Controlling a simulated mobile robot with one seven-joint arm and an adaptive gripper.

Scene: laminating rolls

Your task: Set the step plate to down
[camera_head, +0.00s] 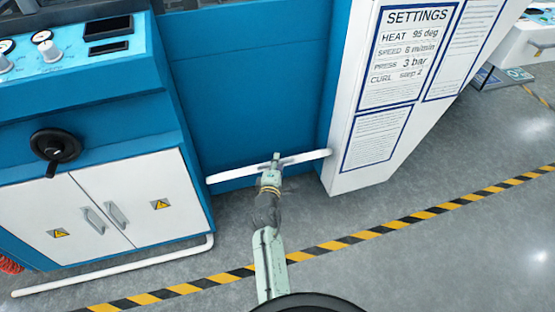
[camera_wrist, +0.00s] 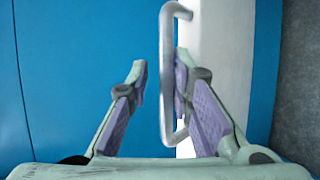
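The step plate (camera_head: 225,176) is a white plate low in front of the blue panel between the two cabinets. It looks like a thin, nearly edge-on strip in the head view. In the wrist view the white plate (camera_wrist: 220,55) lies behind a grey bar handle (camera_wrist: 167,75). My gripper (camera_head: 276,160) is at the middle of the plate. In the wrist view my gripper (camera_wrist: 160,72) is open, with the handle between its fingers, closer to the right finger. I cannot tell if a finger touches the handle.
A blue and white cabinet (camera_head: 90,215) with a black crank knob (camera_head: 55,146) stands at left, with a white floor rail (camera_head: 115,267) before it. A white settings panel (camera_head: 375,145) stands at right. Open grey floor with a striped tape line (camera_head: 330,245) lies in front.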

